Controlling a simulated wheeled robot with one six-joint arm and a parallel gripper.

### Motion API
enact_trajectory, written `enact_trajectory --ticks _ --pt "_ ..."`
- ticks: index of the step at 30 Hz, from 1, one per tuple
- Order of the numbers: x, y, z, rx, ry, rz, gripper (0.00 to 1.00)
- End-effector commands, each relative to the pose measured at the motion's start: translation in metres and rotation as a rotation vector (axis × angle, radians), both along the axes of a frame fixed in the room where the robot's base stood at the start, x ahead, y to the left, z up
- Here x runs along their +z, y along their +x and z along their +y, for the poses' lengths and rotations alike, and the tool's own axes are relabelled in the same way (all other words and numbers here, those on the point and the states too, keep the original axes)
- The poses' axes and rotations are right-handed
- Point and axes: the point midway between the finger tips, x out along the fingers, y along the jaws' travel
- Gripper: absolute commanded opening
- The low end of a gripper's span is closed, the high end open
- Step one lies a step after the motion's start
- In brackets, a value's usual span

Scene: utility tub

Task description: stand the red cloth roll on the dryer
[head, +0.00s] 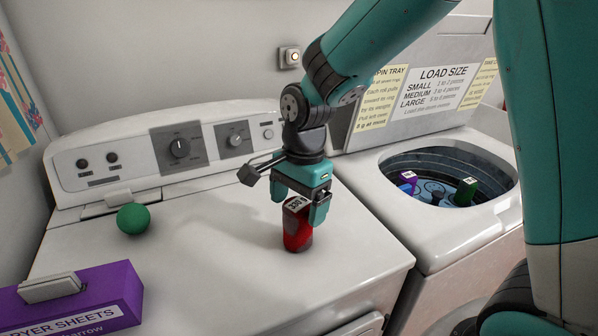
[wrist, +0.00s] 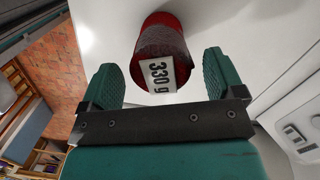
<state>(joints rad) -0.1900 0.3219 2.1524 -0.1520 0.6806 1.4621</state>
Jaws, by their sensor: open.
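The red cloth roll (head: 298,236) stands upright on the dryer's white top (head: 200,262), near its right edge. In the wrist view my gripper (wrist: 165,75) is open, one finger on each side of the roll, with gaps between fingers and roll.
A green ball (head: 133,218) sits at the dryer's back left. A purple dryer sheets box (head: 80,301) is at the front left. The dryer top's middle is clear.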

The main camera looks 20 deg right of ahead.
Motion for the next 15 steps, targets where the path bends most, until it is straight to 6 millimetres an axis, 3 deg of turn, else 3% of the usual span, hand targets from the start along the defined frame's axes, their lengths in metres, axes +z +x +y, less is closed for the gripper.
enact_trajectory --ticks 9,15 --pt "0.071 0.004 -0.008 -0.002 0.0 -0.006 0.88" --pt "0.095 0.005 -0.011 0.001 0.0 -0.003 0.88"
